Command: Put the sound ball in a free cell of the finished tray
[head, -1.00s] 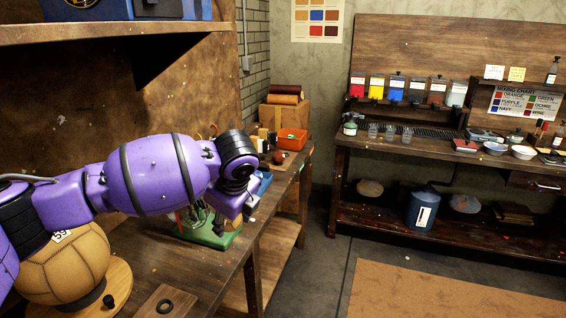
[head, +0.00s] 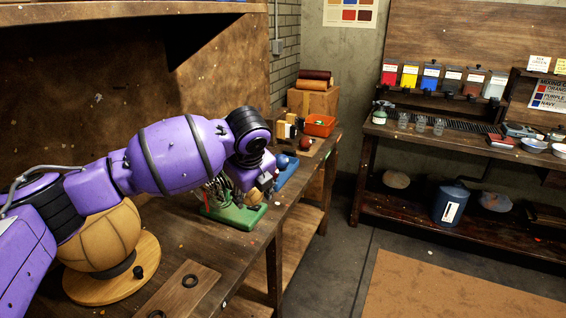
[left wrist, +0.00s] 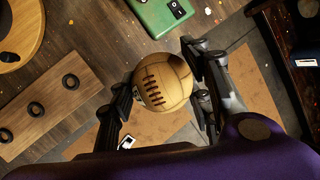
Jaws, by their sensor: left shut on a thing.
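My left gripper (left wrist: 162,95) is shut on a tan leather ball (left wrist: 162,83) with dark lacing. In the head view the ball (head: 255,197) shows partly below the gripper (head: 256,188), near the bench's front edge. In the left wrist view both fingers flank the ball, and floor lies behind it. A wooden board with three black rings (left wrist: 32,128) lies on the bench at left; it also shows in the head view (head: 172,291). I cannot tell whether this board is the finished tray. My right gripper is out of view.
A green base (head: 236,216) and a blue item (head: 287,172) stand on the bench beyond the gripper. A large panelled ball (head: 103,238) sits on a round wooden board (head: 130,282) under my left arm. An orange bin (head: 319,125) is at the far end.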

